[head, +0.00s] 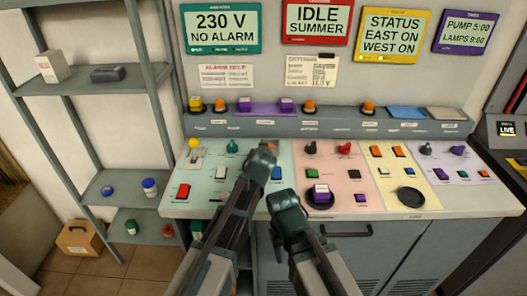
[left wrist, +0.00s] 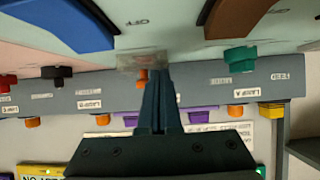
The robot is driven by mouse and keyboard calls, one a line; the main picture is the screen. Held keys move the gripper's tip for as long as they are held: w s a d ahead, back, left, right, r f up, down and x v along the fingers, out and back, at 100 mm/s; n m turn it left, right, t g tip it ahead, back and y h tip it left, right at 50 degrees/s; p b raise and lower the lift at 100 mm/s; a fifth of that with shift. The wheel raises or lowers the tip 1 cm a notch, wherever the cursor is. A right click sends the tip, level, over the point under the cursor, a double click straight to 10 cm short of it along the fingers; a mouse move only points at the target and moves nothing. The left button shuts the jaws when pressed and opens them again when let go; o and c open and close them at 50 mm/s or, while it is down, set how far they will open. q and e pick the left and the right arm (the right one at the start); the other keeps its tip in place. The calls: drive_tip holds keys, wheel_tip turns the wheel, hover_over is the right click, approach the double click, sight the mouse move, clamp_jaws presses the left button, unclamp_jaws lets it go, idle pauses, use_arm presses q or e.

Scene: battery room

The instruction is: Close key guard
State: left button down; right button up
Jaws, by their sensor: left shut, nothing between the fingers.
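A small clear piece, which looks like the key guard (left wrist: 142,60), shows in the left wrist view right at my fingertips. An orange part (left wrist: 141,77) shows beside it. I cannot tell whether the guard is open or closed, or whether my fingers touch it. My left gripper (head: 265,154) is over the back of the console's pale green panel and hides most of this spot in the head view. In the left wrist view its fingers (left wrist: 156,75) are together and empty. My right gripper (head: 287,200) is at the console's front edge; its fingers are not clear.
The console (head: 440,205) carries a red switch (head: 182,190), a yellow-knobbed lever (head: 194,144), a green knob (head: 232,146) and a black round dish (head: 411,197). A blue rocker (left wrist: 65,22) and a brown one (left wrist: 240,14) flank my left fingers. A shelf rack (head: 75,85) stands left.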

use_arm(q)
drive_tip(key=shift+s+f+g, duration=0.3)
drive_tip(key=shift+s+f, duration=0.35)
drive_tip(key=shift+s, duration=0.05)
use_arm(e)
drive_tip(key=shift+f, duration=0.2)
use_arm(q)
drive_tip(key=shift+s, duration=0.15)
drive_tip(key=shift+d+f, duration=0.15)
drive_tip(key=shift+d, duration=0.05)
drive_tip(key=shift+s+a+r, duration=0.1)
drive_tip(key=shift+s+r, duration=0.15)
drive_tip(key=shift+w+p, duration=0.1)
drive_tip(key=shift+p, duration=0.2)
use_arm(e)
drive_tip(key=shift+w+d+r, duration=0.1)
drive_tip(key=shift+w+r, duration=0.05)
drive_tip(key=shift+r, duration=0.05)
